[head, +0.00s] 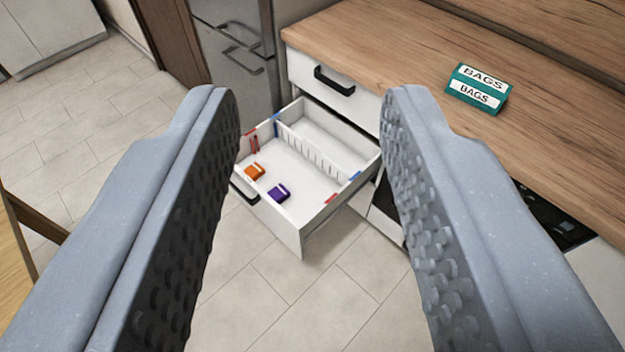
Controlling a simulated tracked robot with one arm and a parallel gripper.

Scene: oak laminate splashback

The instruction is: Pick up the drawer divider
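The drawer divider (312,153) is a white slotted strip that stands across the inside of an open white drawer (285,224). It splits the drawer into a front and a back compartment. My gripper (306,105) is open and empty. Its two grey textured fingers reach in from the lower left and lower right, with the drawer seen between them and beyond. The fingers do not touch the divider. The left finger hides a little of the drawer's left side.
An orange item (254,172), a purple item (279,192) and a small red item (254,145) lie in the front compartment. A green BAGS box (477,89) sits on the wooden counter (400,48). Tiled floor (300,285) is clear in front.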

